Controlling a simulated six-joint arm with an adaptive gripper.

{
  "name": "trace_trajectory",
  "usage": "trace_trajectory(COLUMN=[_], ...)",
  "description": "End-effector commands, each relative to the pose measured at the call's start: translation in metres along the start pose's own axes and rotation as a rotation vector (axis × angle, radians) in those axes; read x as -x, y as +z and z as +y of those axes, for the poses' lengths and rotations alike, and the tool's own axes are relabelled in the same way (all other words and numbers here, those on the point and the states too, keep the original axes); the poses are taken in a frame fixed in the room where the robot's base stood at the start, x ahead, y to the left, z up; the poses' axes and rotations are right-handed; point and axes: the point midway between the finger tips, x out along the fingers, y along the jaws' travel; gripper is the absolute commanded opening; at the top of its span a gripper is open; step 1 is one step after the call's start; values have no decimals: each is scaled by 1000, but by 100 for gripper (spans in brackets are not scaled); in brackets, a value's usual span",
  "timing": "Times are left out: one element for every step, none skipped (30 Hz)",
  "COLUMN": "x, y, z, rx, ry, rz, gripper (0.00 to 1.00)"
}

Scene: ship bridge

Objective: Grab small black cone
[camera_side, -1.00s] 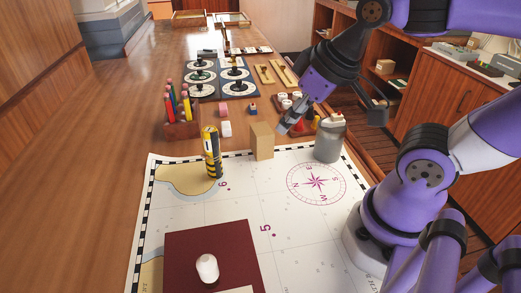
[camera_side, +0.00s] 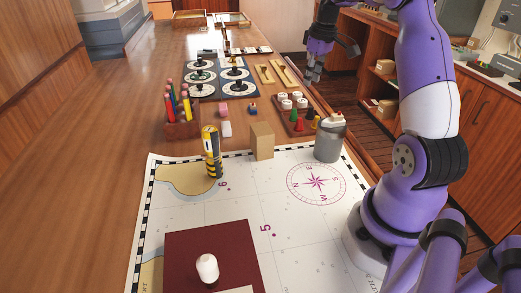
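Several small dark upright pieces stand at the back of the table on round white dials, one of them on the right-hand panel (camera_side: 236,73). They are too small to tell which is the small black cone. A tray (camera_side: 312,129) at the right table edge holds white round pieces, a green cone (camera_side: 298,117), a red cone (camera_side: 299,127) and a yellow cone (camera_side: 315,122). I see no clearly black cone in it. My gripper (camera_side: 311,74) is raised at the back right, above and beyond the tray, pointing down. Nothing shows in it; its finger opening is unclear.
A wooden block (camera_side: 262,142), a yellow-black cylinder (camera_side: 211,153) and a grey canister (camera_side: 329,140) stand along the chart's back edge. A pencil holder (camera_side: 182,130) is at the left. A white piece (camera_side: 207,267) stands on a dark red mat (camera_side: 180,250). The chart's middle is clear.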

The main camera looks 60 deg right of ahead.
Motion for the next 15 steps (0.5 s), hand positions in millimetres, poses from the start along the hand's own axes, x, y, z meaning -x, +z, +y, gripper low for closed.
trace_trajectory(x=[-7, -10, -14, -16, -20, -26, -31, -36, -43, -48, -52, -58, -61, -63, -66], y=[3, 5, 6, 7, 7, 8, 8, 8, 8, 8, 8, 8, 8, 8, 8], z=[12, 17, 21, 24, 25, 25, 25, 25, 25, 25, 25, 25, 25, 24, 25], rx=[-9, -11, -13, -14, -14, -13, -12, -12, -14, -13, -13, -12, -12, -12, -12], ry=[-5, -7, -9, -10, -12, -13, -13, -13, -13, -13, -13, -12, -12, -12, -11], rz=[-11, -15, -18, -20, -22, -23, -23, -23, -24, -23, -23, -22, -22, -21, -21], gripper=[35, 35, 35, 35, 35, 35, 35, 35, 35, 35, 35, 35, 35, 35, 35])
